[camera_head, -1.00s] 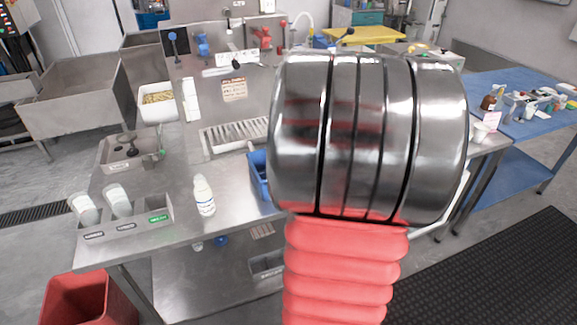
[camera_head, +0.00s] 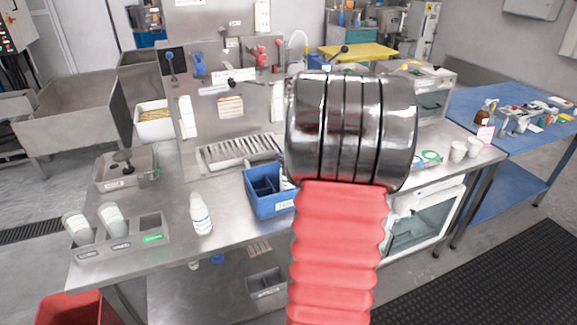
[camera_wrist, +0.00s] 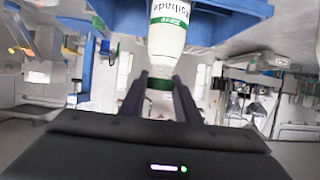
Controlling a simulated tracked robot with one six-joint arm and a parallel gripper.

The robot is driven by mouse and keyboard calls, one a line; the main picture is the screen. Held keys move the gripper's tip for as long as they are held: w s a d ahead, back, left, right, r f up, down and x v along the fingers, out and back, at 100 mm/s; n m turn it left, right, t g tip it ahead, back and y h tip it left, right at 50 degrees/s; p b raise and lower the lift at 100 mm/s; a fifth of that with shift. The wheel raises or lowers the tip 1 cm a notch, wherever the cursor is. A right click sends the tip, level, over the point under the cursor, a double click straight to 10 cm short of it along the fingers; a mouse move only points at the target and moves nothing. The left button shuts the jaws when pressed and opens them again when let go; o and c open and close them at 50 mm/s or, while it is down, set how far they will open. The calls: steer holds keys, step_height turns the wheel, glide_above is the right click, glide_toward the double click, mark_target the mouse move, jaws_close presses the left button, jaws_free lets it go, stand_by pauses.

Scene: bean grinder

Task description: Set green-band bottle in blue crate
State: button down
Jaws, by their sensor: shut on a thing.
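The blue crate (camera_head: 270,208) stands on the steel counter in the head view, left of my arm, with divided compartments. In the wrist view its blue walls (camera_wrist: 228,22) rise around the held bottle. My gripper (camera_wrist: 162,88) is shut on the green-band bottle (camera_wrist: 167,42), a white bottle with a green label and a green band near its neck. The bottle is at or inside the crate's opening; whether it touches the bottom I cannot tell. In the head view my gripper is hidden behind my arm, and a small white piece shows at the crate's right side.
Another white bottle (camera_head: 201,215) stands on the counter left of the crate. A slatted tray (camera_head: 235,155) lies behind the crate.

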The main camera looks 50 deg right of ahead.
steer(key=shift+f, duration=1.9)
steer(key=c, duration=1.3)
jaws_free()
steer(key=shift+f, duration=0.1)
steer(key=shift+c, duration=0.2)
steer(key=shift+r, duration=0.2)
steer(key=v, duration=1.2)
steer(key=shift+f, duration=0.2)
